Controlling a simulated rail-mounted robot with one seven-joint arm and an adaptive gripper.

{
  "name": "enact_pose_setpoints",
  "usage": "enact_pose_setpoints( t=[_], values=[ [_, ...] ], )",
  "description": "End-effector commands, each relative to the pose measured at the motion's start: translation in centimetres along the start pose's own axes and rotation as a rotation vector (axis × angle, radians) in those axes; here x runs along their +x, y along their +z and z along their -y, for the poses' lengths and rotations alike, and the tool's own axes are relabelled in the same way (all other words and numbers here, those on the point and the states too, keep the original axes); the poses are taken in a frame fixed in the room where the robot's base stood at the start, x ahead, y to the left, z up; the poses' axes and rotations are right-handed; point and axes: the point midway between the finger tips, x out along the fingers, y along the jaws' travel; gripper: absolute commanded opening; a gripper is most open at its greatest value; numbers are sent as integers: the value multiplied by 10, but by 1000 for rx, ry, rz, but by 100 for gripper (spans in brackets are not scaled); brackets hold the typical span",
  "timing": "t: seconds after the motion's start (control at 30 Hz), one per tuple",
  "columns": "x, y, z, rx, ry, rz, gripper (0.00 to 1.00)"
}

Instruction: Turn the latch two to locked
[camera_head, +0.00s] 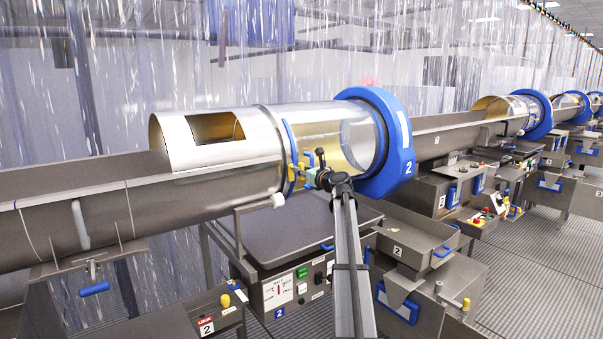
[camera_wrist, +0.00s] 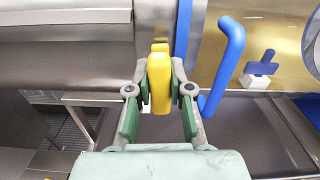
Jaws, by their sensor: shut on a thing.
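A yellow latch handle (camera_wrist: 160,80) stands upright in the middle of the wrist view, at the joint beside a blue ring (camera_wrist: 182,30). My gripper (camera_wrist: 161,88) has one finger on each side of it and is shut on it. A second yellow piece shows just behind its top. The arm and gripper partly hide the latch there. I cannot read a locked mark.
A bent blue handle (camera_wrist: 230,65) stands close to the right of my gripper. A small blue knob (camera_wrist: 262,65) is further right. A grey tray table (camera_head: 305,232) and a control panel (camera_head: 298,288) lie below the drum. More drums (camera_head: 520,110) line the right side.

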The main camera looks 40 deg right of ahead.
Motion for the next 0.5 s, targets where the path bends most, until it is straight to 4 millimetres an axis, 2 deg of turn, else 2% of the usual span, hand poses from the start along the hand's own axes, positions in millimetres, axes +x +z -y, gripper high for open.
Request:
enact_pose_setpoints(
  t=[0.5],
  values=[
    [1, -4, -3, -423, 0, 2, 0]
  ],
)
